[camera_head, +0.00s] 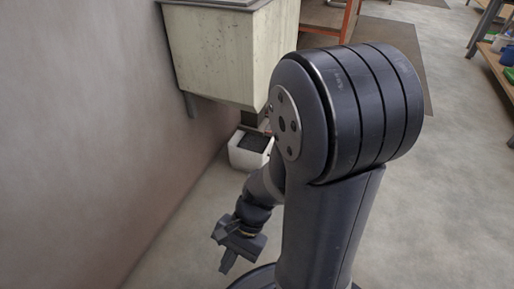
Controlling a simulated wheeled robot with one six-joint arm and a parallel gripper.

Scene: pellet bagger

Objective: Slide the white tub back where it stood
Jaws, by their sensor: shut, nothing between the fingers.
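The white tub (241,158) stands on the floor near the wall, below the pale hopper. It is a small open box with dark contents. Its right side is hidden behind my arm. My gripper (227,266) points down in the lower middle of the view, nearer to the camera than the tub and apart from it. The gripper is shut and holds nothing.
The pale, stained hopper (218,52) hangs above the tub on a grey leg (190,104). A plain wall (85,120) runs along the left. Bare concrete floor (190,225) lies between the wall and my arm. Shelving (492,62) with several items stands far right.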

